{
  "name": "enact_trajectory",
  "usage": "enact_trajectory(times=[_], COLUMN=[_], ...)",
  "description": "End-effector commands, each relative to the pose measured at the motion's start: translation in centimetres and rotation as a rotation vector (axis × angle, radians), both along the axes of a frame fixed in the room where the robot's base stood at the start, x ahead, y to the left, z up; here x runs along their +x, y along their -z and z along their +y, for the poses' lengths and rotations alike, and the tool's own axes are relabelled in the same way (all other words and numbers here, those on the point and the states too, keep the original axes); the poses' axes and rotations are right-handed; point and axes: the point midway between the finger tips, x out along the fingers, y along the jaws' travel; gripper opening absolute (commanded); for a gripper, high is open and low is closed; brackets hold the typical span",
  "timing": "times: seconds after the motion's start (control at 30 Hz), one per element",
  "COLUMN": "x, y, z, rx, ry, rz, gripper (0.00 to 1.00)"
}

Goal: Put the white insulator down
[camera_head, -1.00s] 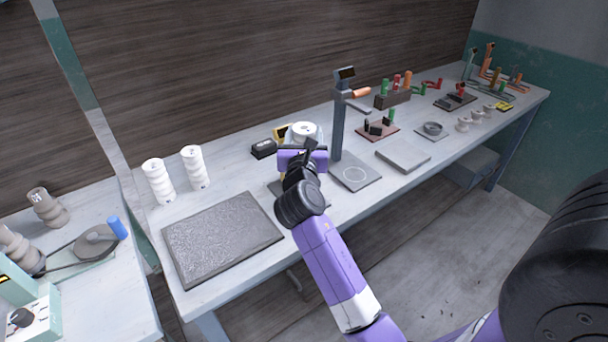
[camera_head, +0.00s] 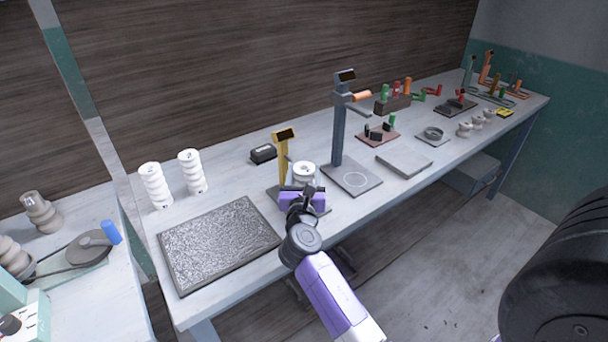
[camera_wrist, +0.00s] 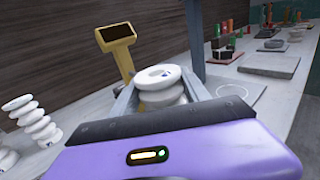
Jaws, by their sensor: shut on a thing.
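The white insulator (camera_wrist: 161,84) is a ribbed white piece with a hole in its top. It stands upright between the fingers of my gripper (camera_wrist: 165,95) in the wrist view, and its lower part is hidden by my gripper's body. In the head view the insulator (camera_head: 303,170) shows just beyond my gripper (camera_head: 303,188), in front of a yellow post with a dark display (camera_head: 283,155). My gripper is shut on it. I cannot tell whether its underside touches the plate below.
Two white ribbed insulators (camera_head: 156,186) stand at the left, behind a dark textured mat (camera_head: 218,245) with a bare top. A grey stand with an orange handle (camera_head: 340,125) rises close to the right. A small black box (camera_head: 263,153) lies behind.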

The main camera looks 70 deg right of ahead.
Motion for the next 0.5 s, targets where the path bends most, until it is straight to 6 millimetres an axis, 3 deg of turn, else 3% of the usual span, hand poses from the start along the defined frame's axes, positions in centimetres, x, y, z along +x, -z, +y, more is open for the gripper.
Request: enact_trajectory(times=[0.27,0.3,0.4,0.5], x=[0.06,0.02,0.00,0.00], y=[0.15,0.27,0.25,0.24], z=[-0.01,0.00,-0.01,-0.01], rx=[-0.002,0.000,0.000,0.000], ry=[-0.001,0.000,0.000,0.000], rz=[-0.002,-0.001,-0.001,-0.001], gripper=[0.00,0.60,0.76,0.76])
